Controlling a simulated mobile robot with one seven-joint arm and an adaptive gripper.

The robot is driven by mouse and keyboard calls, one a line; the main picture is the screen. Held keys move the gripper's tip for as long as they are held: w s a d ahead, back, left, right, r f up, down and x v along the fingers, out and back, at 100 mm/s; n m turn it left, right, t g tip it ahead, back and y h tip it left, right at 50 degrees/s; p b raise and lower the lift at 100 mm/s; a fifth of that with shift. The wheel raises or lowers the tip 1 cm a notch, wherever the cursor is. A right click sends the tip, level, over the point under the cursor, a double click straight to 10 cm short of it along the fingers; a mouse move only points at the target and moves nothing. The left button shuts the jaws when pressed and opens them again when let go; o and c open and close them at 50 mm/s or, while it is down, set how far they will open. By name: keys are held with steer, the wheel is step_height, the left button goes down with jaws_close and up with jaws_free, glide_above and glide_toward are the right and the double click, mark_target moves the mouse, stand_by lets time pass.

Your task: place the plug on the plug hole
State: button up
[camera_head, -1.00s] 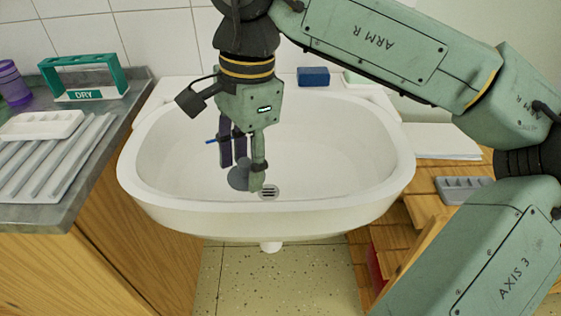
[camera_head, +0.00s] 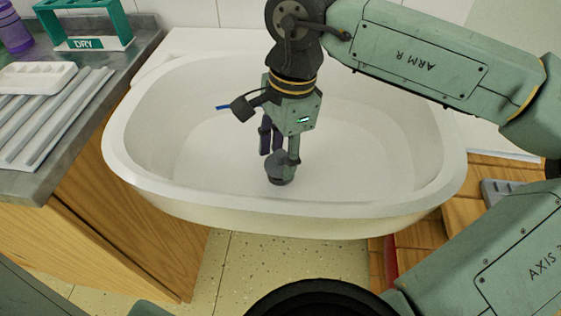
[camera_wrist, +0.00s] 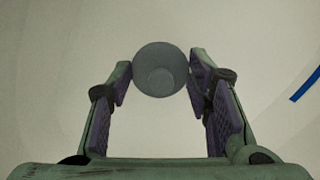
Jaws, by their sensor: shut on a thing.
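The grey round plug (camera_head: 279,166) is held between the fingertips of my gripper (camera_head: 281,155), low over the white sink basin (camera_head: 350,165). In the wrist view the plug (camera_wrist: 160,70) is a grey disc with a smaller raised circle, and the two purple-padded fingers of my gripper (camera_wrist: 160,76) close on its sides. The plug hole is not visible in either current view; the plug and gripper may cover it. I cannot tell whether the plug touches the basin floor.
A thin blue stick (camera_head: 222,107) shows in the basin beside my gripper; it is also at the right in the wrist view (camera_wrist: 305,85). A grey counter (camera_head: 60,142) with a white palette (camera_head: 37,77) and green DRY rack (camera_head: 85,28) stands left. The basin rim surrounds my gripper.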

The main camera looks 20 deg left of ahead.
mark_target(280, 163)
steer(key=shift+f, duration=1.5)
steer(key=shift+f, duration=0.1)
steer(key=o, duration=1.1)
steer(key=r, duration=0.8)
steer(key=w+d+r, duration=0.1)
steer(key=r, duration=0.3)
steer(key=shift+r+p, duration=0.1)
steer(key=shift+p, duration=0.3)
